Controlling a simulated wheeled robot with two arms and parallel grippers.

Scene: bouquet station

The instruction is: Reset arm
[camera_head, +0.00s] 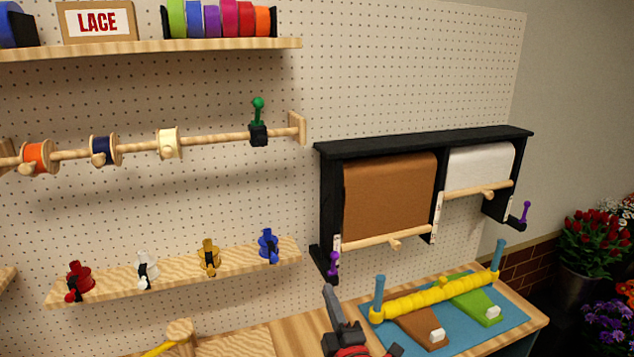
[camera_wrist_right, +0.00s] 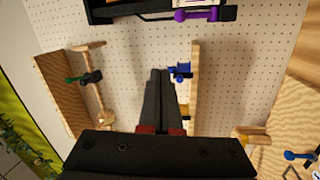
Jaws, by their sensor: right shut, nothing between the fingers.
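My right gripper (camera_head: 330,290) shows at the bottom middle of the head view, in front of the wooden worktop, with its fingers pointing up. In the right wrist view my right gripper (camera_wrist_right: 162,72) has its two dark fingers together with nothing between them. It is clear of the pegboard (camera_head: 400,60) and touches nothing that I can see. My left gripper is in neither view.
A black paper holder (camera_head: 325,210) with brown and white rolls hangs on the pegboard. A blue mat (camera_head: 505,325) with a yellow roller lies on the worktop at right. A shelf of coloured clips (camera_head: 180,275) and a ribbon rod (camera_head: 215,138) are at left. Flowers (camera_head: 590,245) stand far right.

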